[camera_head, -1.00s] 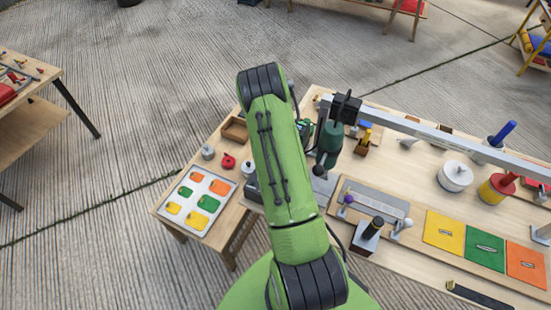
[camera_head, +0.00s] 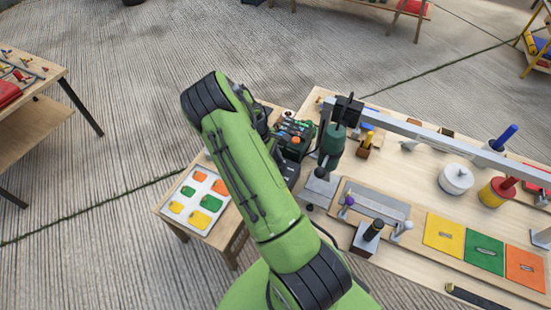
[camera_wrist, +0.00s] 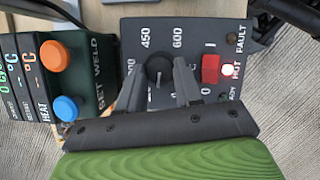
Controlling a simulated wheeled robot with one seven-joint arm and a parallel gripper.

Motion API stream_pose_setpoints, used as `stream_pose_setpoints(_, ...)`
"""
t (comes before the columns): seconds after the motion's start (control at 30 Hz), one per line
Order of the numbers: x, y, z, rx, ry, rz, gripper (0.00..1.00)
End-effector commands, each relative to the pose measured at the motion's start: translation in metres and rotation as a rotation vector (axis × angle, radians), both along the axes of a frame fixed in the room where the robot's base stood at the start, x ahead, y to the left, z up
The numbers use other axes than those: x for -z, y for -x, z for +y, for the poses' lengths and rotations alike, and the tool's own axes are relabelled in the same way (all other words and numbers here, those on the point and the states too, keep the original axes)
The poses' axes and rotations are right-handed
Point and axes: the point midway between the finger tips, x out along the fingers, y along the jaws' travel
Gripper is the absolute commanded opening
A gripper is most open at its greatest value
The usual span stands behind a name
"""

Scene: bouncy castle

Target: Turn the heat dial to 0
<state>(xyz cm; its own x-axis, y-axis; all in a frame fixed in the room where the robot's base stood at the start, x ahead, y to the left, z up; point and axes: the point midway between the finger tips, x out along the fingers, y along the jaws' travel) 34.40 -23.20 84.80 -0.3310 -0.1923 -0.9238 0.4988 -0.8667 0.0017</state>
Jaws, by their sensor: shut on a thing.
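The heat dial (camera_wrist: 160,70) is a dark round knob on a grey panel (camera_wrist: 190,30) in the wrist view, with the numbers 450 and 600 printed around it. My gripper (camera_wrist: 160,78) has one finger on each side of the knob and is shut on it. The fingers hide part of the scale, and I cannot clearly read where the knob points. In the head view my green arm reaches over the near-left part of the bench and hides the gripper and the dial.
A red switch (camera_wrist: 210,69) and a lit HOT lamp (camera_wrist: 227,70) sit right of the dial. A dark green box (camera_wrist: 75,75) with orange (camera_wrist: 54,55) and blue (camera_wrist: 66,108) knobs is close on the left. A green tool on a stand (camera_head: 331,146) stands beside the arm.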

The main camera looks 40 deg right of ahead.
Motion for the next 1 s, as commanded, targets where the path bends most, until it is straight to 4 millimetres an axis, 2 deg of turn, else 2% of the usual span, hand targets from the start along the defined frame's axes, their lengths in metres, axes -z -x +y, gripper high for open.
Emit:
stream_pose_setpoints(0.5, -0.0005, 0.0033, 0.0046, -0.442, -0.003, 0.002, 0.04)
stream_pose_setpoints(1.0, 0.0007, 0.0046, 0.0050, -0.617, -0.003, 0.002, 0.04)
